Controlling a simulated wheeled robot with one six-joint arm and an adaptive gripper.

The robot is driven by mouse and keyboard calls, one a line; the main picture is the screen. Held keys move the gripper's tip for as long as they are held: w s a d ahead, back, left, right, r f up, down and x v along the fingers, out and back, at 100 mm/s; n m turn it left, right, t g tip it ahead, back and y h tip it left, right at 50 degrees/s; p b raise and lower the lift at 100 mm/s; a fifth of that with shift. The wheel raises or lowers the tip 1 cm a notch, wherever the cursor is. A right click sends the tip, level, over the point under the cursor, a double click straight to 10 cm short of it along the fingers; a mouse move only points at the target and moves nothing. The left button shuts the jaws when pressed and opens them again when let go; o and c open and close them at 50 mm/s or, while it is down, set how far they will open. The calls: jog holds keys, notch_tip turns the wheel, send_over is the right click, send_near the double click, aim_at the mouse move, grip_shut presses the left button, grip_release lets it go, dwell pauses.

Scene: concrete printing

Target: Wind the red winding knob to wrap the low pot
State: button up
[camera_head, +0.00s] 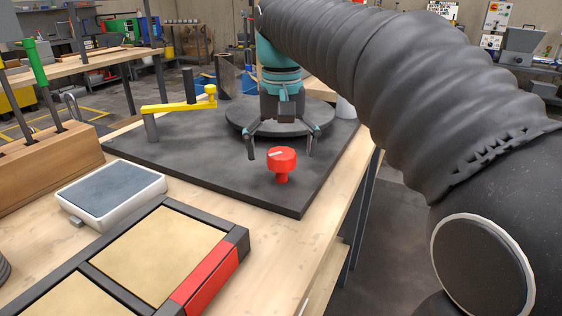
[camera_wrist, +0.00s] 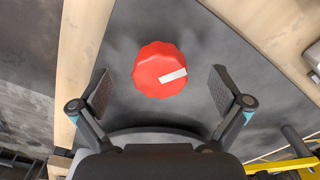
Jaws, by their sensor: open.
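The red winding knob (camera_head: 282,160) stands on a short red stem near the front right corner of the dark base plate (camera_head: 200,165). In the wrist view the knob (camera_wrist: 161,72) shows from above, with a white mark running from its middle to the right and slightly up. My gripper (camera_head: 280,150) points down with its fingers spread, close to the knob. In the wrist view the knob appears between the open fingertips (camera_wrist: 161,90), with a gap on both sides. A dark round turntable (camera_head: 240,118) is behind my gripper. I cannot make out the low pot.
A yellow arm (camera_head: 180,107) on a grey post stands on the plate's left. A white tray-like block (camera_head: 112,188) and a black frame with tan panels (camera_head: 160,250) lie in front. A wooden block with rods (camera_head: 45,160) is at left. The table's right edge is close to the knob.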

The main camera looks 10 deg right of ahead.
aim_at(281, 152)
jog(key=shift+r, duration=3)
